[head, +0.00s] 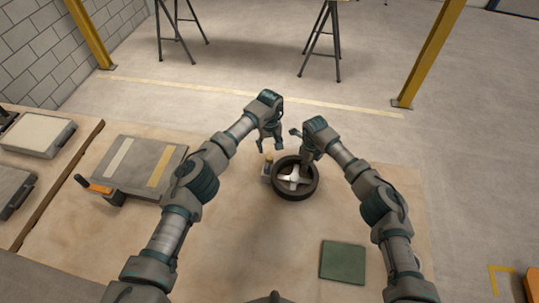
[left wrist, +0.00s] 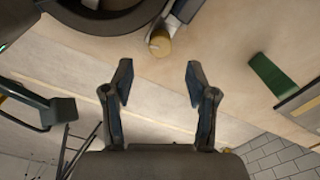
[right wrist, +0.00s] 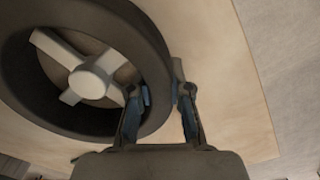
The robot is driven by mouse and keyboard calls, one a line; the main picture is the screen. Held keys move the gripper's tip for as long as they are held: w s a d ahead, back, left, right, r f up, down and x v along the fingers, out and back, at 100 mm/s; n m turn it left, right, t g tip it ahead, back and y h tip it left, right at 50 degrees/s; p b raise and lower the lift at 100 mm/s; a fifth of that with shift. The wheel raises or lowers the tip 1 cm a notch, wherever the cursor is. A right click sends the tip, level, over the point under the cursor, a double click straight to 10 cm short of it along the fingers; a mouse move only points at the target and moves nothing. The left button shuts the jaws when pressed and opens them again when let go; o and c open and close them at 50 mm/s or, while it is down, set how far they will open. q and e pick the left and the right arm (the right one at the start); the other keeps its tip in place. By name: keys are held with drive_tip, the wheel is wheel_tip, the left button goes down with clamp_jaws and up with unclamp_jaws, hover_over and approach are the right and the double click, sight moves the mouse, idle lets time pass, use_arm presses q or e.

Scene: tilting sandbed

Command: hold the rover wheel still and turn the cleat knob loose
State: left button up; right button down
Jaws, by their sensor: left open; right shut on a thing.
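The rover wheel (head: 311,194) is a dark ring with a pale spoked hub, on the sandy bed between my arms. My right gripper (right wrist: 161,95) is shut on its rim, one finger on each side; the wheel (right wrist: 75,125) fills the upper left of the right wrist view. My left gripper is empty.
A green square pad (head: 343,262) lies at the front right. Trays (head: 35,134) sit further left. The sand in front of the wheel is clear.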

sight(270, 156)
use_arm(q)
wheel_tip(270, 156, down, 6)
drive_tip(key=shift+d+f, duration=0.1)
drive_tip(key=shift+d, duration=0.05)
clamp_jaws()
drive_tip(key=shift+n, duration=1.6)
unclamp_jaws()
wheel_tip(270, 156, up, 12)
drive_tip(key=shift+w, duration=0.2)
